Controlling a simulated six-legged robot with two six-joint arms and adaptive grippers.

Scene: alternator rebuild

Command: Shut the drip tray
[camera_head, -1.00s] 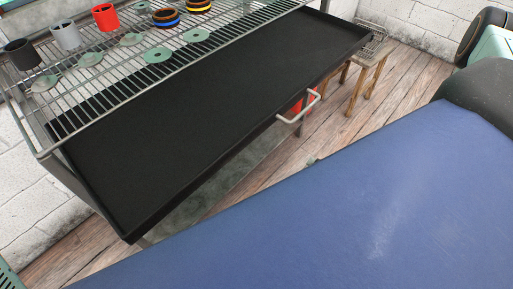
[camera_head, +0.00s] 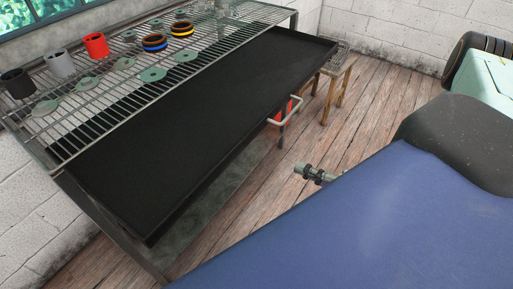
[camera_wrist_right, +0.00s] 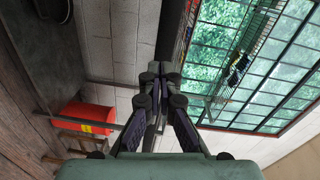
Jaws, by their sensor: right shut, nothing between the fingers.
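The black drip tray (camera_head: 215,135) is pulled well out from under the wire rack in the head view. Its pale bar handle (camera_head: 285,113) sticks out from the front edge. My right gripper (camera_head: 304,170) is low in front of the tray, apart from the handle, with part of its arm hidden behind the blue surface. In the wrist view the right fingers (camera_wrist_right: 154,76) are together and empty. A dark upright strip (camera_wrist_right: 172,35) lies beyond them; I cannot tell if it is the tray's edge. My left gripper is not in view.
The wire rack (camera_head: 95,104) carries cups, rings and discs above the tray. A red bucket (camera_wrist_right: 85,119) stands past the tray, and a wooden stool (camera_head: 338,78) is behind right. A blue padded surface (camera_head: 385,215) fills the lower right. Bare plank floor (camera_head: 375,100) lies between.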

